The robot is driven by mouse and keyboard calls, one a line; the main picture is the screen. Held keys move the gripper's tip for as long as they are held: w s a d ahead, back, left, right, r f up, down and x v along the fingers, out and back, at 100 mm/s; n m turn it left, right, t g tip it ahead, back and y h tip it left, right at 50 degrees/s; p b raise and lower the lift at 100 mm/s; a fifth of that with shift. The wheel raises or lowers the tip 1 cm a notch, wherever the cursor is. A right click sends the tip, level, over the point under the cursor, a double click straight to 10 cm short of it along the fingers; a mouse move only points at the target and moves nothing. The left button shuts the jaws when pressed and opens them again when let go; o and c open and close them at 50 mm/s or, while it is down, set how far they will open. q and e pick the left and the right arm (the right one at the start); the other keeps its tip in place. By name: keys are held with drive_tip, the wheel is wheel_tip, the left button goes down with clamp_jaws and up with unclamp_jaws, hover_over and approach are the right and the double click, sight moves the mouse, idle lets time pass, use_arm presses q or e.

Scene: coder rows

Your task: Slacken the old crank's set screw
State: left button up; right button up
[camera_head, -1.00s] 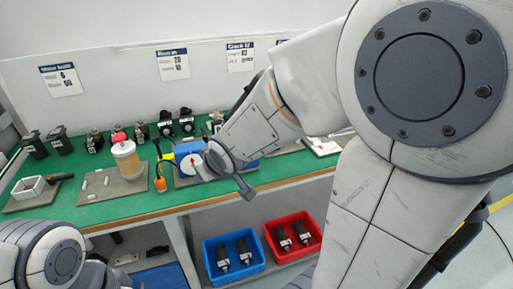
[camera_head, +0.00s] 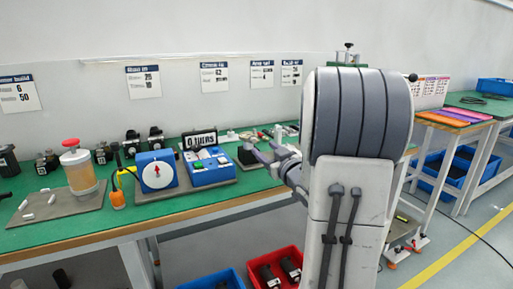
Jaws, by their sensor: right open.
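My right gripper (camera_head: 277,157) is open at the front of the green bench (camera_head: 230,199), just right of the blue tester, with nothing seen between its fingers. Small pale and metal parts (camera_head: 262,133) lie on the bench behind the gripper, too small to tell apart. A dark block (camera_head: 246,155) stands just left of the fingers. My left gripper is not in view.
A blue box with a white dial (camera_head: 157,175) and a blue tester with a display (camera_head: 208,168) stand left of the gripper. Red (camera_head: 262,258) and blue (camera_head: 205,281) bins sit below.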

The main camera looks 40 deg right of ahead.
sight(254, 141)
drive_tip(key=x, duration=0.6)
drive_tip(key=shift+w+b, duration=0.2)
drive_tip(key=shift+b, duration=0.1)
clamp_jaws()
